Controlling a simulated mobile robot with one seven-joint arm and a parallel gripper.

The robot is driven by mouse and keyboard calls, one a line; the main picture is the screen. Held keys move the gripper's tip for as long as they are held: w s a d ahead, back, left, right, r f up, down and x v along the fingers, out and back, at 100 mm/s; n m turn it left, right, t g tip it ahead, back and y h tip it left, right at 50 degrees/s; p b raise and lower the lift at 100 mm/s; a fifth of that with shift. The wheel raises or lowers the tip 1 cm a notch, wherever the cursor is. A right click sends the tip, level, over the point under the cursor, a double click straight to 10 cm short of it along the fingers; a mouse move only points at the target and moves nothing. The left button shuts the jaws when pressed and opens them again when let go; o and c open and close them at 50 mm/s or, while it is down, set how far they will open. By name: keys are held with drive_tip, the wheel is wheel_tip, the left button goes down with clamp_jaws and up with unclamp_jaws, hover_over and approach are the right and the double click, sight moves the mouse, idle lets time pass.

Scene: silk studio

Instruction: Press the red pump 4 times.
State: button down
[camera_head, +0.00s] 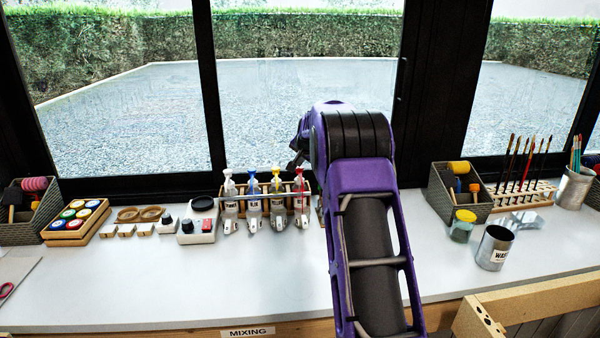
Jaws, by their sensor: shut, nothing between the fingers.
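The red pump (301,197) is the rightmost in a row of similar pump bottles on the white worktop. It stands upright in a wooden rack (265,190), left of my purple arm. My gripper (293,165) is a small dark shape at the far end of the arm, just above and slightly left of the red pump's top. It is shut and empty. The arm's end partly hides it, and I cannot tell whether it touches the pump.
White, blue and yellow pumps (253,205) stand close on the left. A white device (196,228) and paint jars (75,215) lie farther left. A grey tin (494,248), a brush rack (520,195) and a dark box (440,190) stand right. The front worktop is clear.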

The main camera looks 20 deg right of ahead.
sight(299, 169)
drive_tip(key=shift+f, duration=0.55)
drive_tip(key=shift+r, duration=0.15)
drive_tip(key=shift+r+p, duration=0.65)
drive_tip(key=shift+r, duration=0.55)
wheel_tip(299, 169, up, 4)
drive_tip(key=p, duration=0.3)
drive_tip(key=shift+r, duration=1.05)
idle(1.5)
